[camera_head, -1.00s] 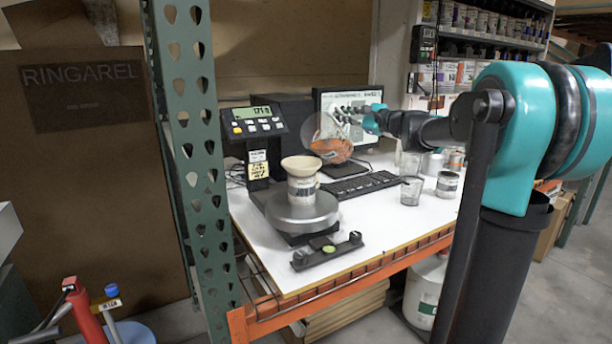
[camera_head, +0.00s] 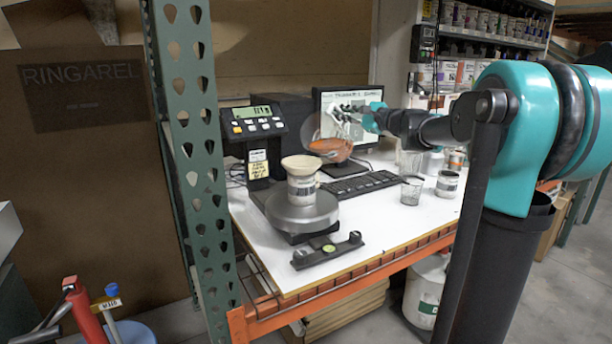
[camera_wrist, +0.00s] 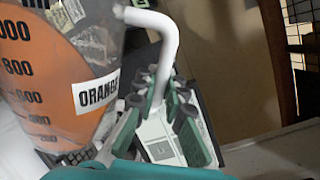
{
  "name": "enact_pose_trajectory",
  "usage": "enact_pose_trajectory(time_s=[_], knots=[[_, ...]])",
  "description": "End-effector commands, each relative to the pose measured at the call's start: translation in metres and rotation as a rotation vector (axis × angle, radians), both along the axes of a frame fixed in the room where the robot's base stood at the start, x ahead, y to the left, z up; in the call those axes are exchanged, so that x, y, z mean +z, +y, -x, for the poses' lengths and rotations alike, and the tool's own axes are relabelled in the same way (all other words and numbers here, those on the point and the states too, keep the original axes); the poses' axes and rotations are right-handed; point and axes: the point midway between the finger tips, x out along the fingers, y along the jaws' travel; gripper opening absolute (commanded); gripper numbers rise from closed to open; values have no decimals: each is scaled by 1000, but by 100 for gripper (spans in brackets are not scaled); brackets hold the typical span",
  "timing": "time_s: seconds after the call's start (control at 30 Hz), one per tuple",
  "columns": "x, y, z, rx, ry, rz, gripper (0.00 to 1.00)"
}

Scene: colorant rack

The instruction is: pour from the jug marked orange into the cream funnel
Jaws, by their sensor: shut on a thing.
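The clear jug marked ORANGE (camera_wrist: 98,92) holds orange liquid and has black volume marks and a white handle. My gripper (camera_wrist: 160,95) is shut on this handle. In the head view the jug (camera_head: 330,147) is held tilted in the air, above and slightly right of the cream funnel (camera_head: 302,163). My gripper also shows there (camera_head: 362,112), at the jug's upper right. The funnel sits upright in a pale can (camera_head: 302,190) on the round scale pan (camera_head: 302,214). I cannot make out a stream between jug and funnel.
A scale display (camera_head: 253,122) stands behind left of the pan. A keyboard (camera_head: 362,186) and monitor (camera_head: 345,100) are behind. Clear cups (camera_head: 412,190) and a can (camera_head: 447,184) stand right. A black bar with a level (camera_head: 328,250) lies in front. A green upright (camera_head: 195,150) borders the left.

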Motion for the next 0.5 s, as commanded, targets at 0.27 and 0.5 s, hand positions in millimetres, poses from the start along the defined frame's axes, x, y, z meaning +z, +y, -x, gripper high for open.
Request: enact_pose_trajectory(time_s=[0.27,0.5], knots=[[2,1,1,0,-12,8,0],[4,2,2,-1,-20,15,0]])
